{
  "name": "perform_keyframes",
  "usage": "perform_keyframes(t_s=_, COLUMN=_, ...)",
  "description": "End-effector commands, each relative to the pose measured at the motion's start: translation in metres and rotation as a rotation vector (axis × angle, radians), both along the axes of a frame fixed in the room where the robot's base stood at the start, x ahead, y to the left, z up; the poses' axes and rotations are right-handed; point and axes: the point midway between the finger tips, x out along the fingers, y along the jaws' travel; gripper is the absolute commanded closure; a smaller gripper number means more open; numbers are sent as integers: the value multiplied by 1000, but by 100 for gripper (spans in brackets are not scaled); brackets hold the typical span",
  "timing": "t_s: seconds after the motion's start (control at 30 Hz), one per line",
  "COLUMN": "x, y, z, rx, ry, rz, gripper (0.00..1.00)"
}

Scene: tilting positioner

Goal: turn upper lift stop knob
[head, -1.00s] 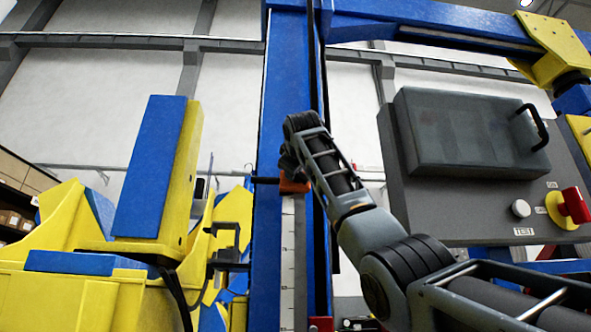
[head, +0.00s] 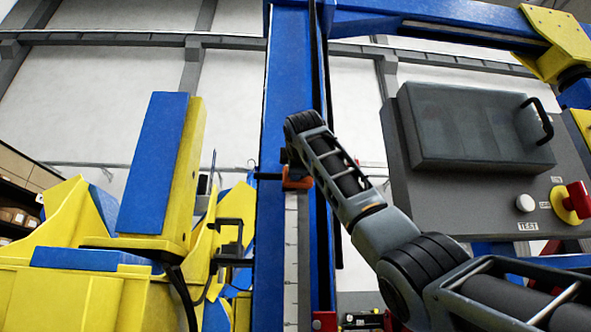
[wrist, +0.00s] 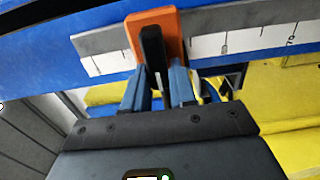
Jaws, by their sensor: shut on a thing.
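The upper lift stop is an orange block (wrist: 168,24) on the blue column (wrist: 40,62), over a white scale strip (wrist: 255,40). Its black knob (wrist: 152,48) stands out from the orange face as a narrow bar, slightly tilted in the wrist view. My gripper (wrist: 160,82) has its two blue-grey fingers on either side of the knob's lower end and is shut on it. The exact contact is partly hidden between the fingers. In the head view the orange block (head: 298,183) shows just below my wrist, and the knob is hidden there.
A grey control panel (head: 450,205) with a red switch (head: 574,201) stands right of my arm. A yellow and blue positioner body (head: 150,190) with a black bracket (head: 234,235) stands left of the column.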

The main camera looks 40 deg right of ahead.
Motion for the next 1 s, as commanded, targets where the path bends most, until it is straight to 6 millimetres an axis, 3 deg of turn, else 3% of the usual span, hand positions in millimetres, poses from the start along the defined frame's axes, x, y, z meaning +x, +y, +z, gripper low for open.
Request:
perform_keyframes(t_s=0.47, x=1, y=1, z=-2, rx=-12, ry=11, rz=1, gripper=100)
perform_keyframes(t_s=0.5, x=1, y=1, z=-2, rx=-12, ry=11, rz=1, gripper=73)
perform_keyframes(t_s=0.7, x=0, y=1, z=-1, rx=-12, ry=11, rz=1, gripper=54)
perform_keyframes(t_s=1.0, x=-2, y=2, z=-2, rx=-12, ry=8, rz=0, gripper=53)
